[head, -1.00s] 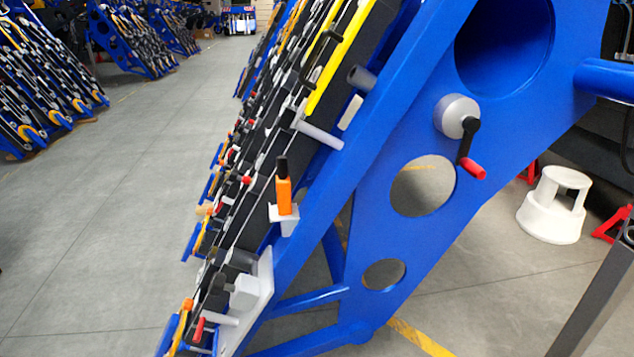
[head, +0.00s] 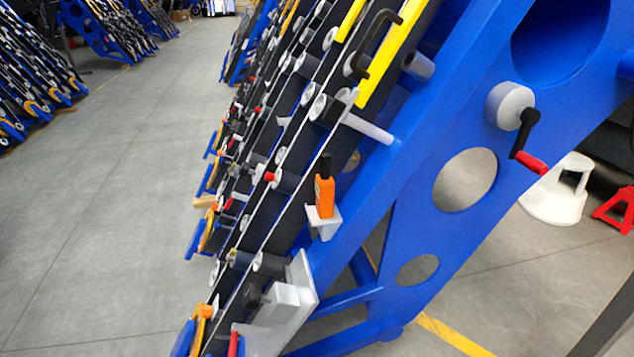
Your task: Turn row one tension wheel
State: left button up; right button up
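A grey round wheel (head: 508,104) is mounted on the sloped blue side frame (head: 400,250) at the upper right of the head view. It carries a black crank arm with a red handle (head: 531,162) that hangs down and to the right. No label is readable, so I cannot tell for certain that this is the row one tension wheel. Rows of black bars with small pale rollers (head: 318,107) run along the left of the frame. Neither of my grippers is in view.
An orange bottle (head: 324,195) with a black cap stands on a small white bracket of the frame. A white step stool (head: 556,195) and a red stand (head: 616,210) are on the floor at the right. Open grey floor (head: 120,200) lies to the left, with more racks beyond.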

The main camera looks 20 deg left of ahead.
aim_at(252, 295)
jog(key=j+z, duration=0.25)
jog(key=j, duration=1.55)
jog(key=k+j, duration=0.5)
jog(key=j, duration=0.2)
jog(key=k+j, duration=0.1)
jog(key=j, duration=0.2)
jog(key=k+j, duration=0.1)
jog(key=j, duration=0.2)
jog(key=i+j+z, duration=0.1)
jog(key=j, duration=0.85)
jog(key=i+j, duration=0.15)
jog(key=j, duration=0.15)
jog(key=i+j, duration=0.15)
jog(key=j, duration=0.15)
